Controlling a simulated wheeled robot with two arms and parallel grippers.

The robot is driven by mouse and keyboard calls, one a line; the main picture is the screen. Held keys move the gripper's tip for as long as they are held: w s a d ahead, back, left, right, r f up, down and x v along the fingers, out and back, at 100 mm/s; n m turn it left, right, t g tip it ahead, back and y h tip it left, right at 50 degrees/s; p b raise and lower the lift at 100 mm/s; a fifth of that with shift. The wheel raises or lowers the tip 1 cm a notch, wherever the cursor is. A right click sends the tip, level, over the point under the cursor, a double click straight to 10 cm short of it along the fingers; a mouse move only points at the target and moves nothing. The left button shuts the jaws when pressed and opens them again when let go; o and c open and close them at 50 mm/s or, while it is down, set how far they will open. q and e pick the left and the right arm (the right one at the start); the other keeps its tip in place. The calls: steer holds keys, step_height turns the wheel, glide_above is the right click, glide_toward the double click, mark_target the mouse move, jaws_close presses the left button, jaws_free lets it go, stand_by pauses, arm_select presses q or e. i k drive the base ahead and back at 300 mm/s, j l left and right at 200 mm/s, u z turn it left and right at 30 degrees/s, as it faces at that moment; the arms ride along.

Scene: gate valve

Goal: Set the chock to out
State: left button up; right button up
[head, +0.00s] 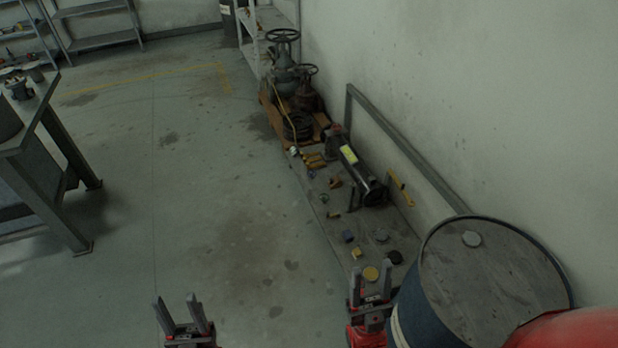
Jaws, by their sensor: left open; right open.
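Small blocks lie on a low grey platform (318,207) along the right wall. They include a brown wedge-like piece (335,183), orange-yellow pieces (314,161) and a blue block (347,236). I cannot tell which of them is the chock. A dark cylinder (372,187) with a yellow label lies beside them. My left gripper (178,303) is open and empty over bare floor at the bottom. My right gripper (371,271) is open, near the platform's front end, with a yellow disc (371,273) showing between its fingers.
A blue drum (500,285) stands close to the right of my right gripper. A grey rail (410,150) runs along the wall. Large valves (284,80) stand on a wooden pallet farther back. A workbench (60,150) is at the left. The middle floor is clear.

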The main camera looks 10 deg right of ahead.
mark_target(336, 182)
steer(key=z, duration=0.5)
steer(key=i+j+z, duration=0.15)
steer(key=i+j, duration=0.2)
steer(key=i+j+z, duration=0.1)
steer(key=i+j, duration=0.2)
steer(key=j, duration=0.2)
steer(key=i+j+z, duration=0.15)
steer(key=i+j, duration=0.15)
steer(key=j, duration=0.15)
steer(key=i+j+z, duration=0.1)
steer(key=i+j, duration=0.2)
steer(key=j, duration=0.2)
steer(key=i+j+z, duration=0.15)
steer(key=j, duration=0.4)
steer(key=i+j+z, duration=0.1)
steer(key=i+j, duration=0.2)
steer(key=j, duration=0.25)
steer(key=i+j+z, duration=0.15)
steer(key=j, duration=0.4)
steer(key=i+j+z, duration=0.1)
steer(key=i+j, duration=0.15)
steer(key=j, duration=0.35)
